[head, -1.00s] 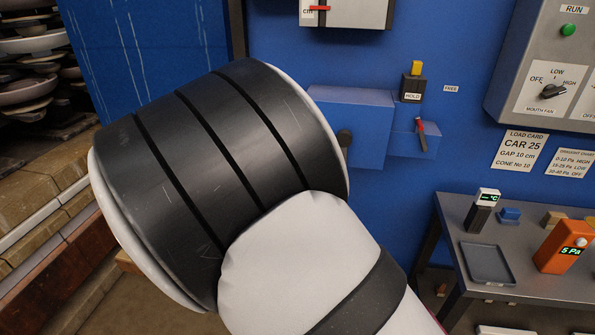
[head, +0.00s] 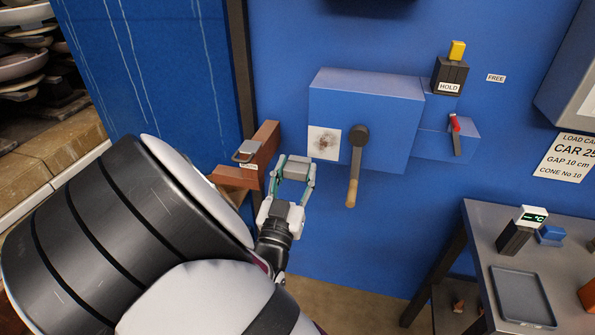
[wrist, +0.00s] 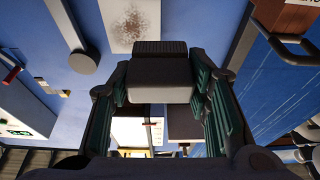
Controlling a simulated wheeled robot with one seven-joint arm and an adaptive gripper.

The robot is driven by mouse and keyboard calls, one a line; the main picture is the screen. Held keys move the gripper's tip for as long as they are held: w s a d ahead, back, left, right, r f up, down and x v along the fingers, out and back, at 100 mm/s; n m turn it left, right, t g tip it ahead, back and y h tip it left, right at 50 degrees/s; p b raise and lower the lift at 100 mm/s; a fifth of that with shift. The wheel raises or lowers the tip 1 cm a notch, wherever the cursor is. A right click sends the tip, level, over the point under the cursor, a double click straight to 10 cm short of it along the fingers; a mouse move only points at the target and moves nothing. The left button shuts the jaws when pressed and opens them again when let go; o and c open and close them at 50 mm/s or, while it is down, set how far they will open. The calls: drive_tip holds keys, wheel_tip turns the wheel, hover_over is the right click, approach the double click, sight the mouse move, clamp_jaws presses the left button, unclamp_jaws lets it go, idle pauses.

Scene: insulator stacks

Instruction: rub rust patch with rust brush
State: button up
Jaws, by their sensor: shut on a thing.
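The rust patch (head: 324,142) is a brown speckled stain on a white square on the front of the blue box. It also shows at the top of the wrist view (wrist: 133,22). My gripper (head: 294,176) is shut on a grey block, the rust brush (head: 293,166), just left of and below the patch. In the wrist view the brush (wrist: 160,72) sits between the fingertips, with a dark ribbed strip along its far edge. The brush appears apart from the patch.
A blue box (head: 385,103) carries a dark crank with a wooden handle (head: 352,192) right of the patch. A brown wooden bracket (head: 262,150) with a metal handle is left of my gripper. A grey table (head: 475,255) stands at lower right. A red lever (head: 455,124) is farther right.

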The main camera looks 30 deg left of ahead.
sight(302, 159)
drive_tip(key=shift+w+a+b, duration=0.2)
drive_tip(key=shift+w+b, duration=0.15)
drive_tip(key=shift+w, duration=0.5)
drive_tip(key=shift+w+a+b, duration=0.2)
drive_tip(key=shift+w+b, duration=0.1)
drive_tip(key=shift+w, duration=0.55)
drive_tip(key=shift+w+a+b, duration=0.2)
drive_tip(key=shift+w+b, duration=0.15)
drive_tip(key=shift+w, duration=0.5)
drive_tip(key=shift+w+a+b, duration=0.2)
drive_tip(key=shift+w+b, duration=0.1)
drive_tip(key=shift+w, duration=0.6)
